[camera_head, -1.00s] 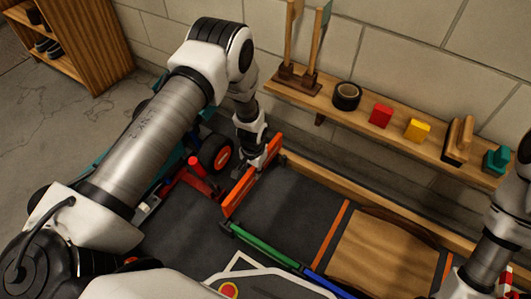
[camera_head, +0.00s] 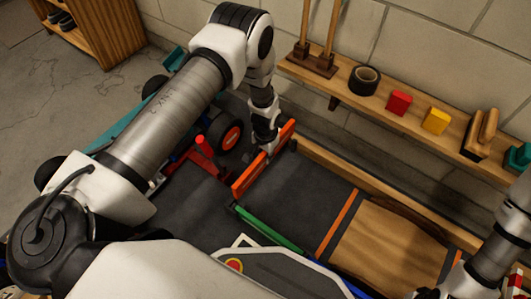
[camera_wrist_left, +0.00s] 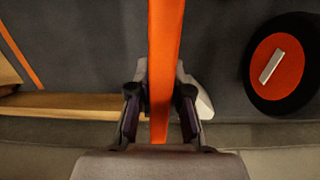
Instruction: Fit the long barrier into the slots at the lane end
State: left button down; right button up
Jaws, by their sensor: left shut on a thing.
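The long orange barrier (camera_head: 246,180) is a straight, narrow board across the left end of the dark lane (camera_head: 285,203). In the left wrist view the barrier (camera_wrist_left: 164,50) runs up from between the two fingers (camera_wrist_left: 160,112). Small dark fittings show near its two ends, beside the green rail and the wooden rail. I cannot make out the slots or tell whether the ends sit in them. My right arm enters at lower right; its fingers are out of the picture.
A green rail (camera_head: 268,231) and a wooden rail (camera_head: 375,192) edge the lane. A wooden ramp (camera_head: 390,240) lies to the right. A car with black wheels (camera_head: 225,136) and a red post (camera_head: 202,144) stand left of the barrier. A wall shelf (camera_head: 334,86) holds blocks and tape.

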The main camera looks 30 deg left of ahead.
pick_arm(q)
jog(key=shift+f+b, duration=0.35)
jog(key=shift+f, duration=0.6)
jog(key=shift+p, duration=0.35)
dwell(0.7)
jog(key=shift+f+b, duration=3.15)
jog(key=shift+f, duration=1.15)
jog(key=c, duration=1)
grip_release()
jog(key=shift+r, duration=0.1)
notch_tip(320, 180, up, 12)
